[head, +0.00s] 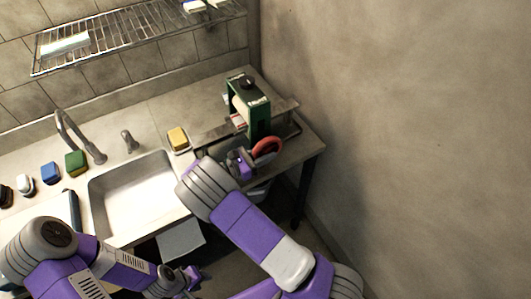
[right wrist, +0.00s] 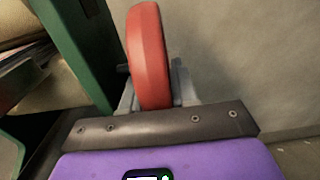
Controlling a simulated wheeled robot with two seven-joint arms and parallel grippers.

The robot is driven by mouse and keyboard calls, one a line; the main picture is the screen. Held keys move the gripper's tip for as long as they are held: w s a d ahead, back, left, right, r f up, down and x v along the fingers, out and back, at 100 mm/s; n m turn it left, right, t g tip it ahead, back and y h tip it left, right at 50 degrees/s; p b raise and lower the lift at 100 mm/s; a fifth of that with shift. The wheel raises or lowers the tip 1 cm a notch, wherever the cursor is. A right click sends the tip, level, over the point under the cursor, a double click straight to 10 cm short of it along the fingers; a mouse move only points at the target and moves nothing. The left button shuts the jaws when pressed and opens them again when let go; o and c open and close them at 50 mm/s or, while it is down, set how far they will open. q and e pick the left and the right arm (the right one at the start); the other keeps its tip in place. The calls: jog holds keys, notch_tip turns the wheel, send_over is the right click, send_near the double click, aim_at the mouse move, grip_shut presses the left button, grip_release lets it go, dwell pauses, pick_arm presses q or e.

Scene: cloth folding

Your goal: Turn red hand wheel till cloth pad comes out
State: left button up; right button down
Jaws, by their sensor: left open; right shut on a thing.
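The red hand wheel (head: 267,148) is on the right side of a green-framed roller device (head: 256,112) at the counter's right end. It also shows upright in the right wrist view (right wrist: 148,50). My right gripper (right wrist: 152,98) is shut on the wheel's near rim, with grey fingers on both sides of it. My left gripper (head: 184,281) is open and empty, low in front of the sink.
A sink (head: 131,190) with a tap is left of the device. A yellow sponge (head: 178,138) lies on a dish, and green and blue sponges (head: 50,173) lie further left. A wire rack (head: 130,35) hangs above. A bare wall is close on the right.

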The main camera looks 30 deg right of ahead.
dwell(0.4)
jog(key=c, duration=1.2)
grip_release()
jog(key=shift+c, duration=0.2)
jog(key=shift+a, duration=0.1)
jog(key=a, duration=0.7)
jog(key=shift+s+a+p, duration=0.25)
jog(key=shift+s+p, duration=0.05)
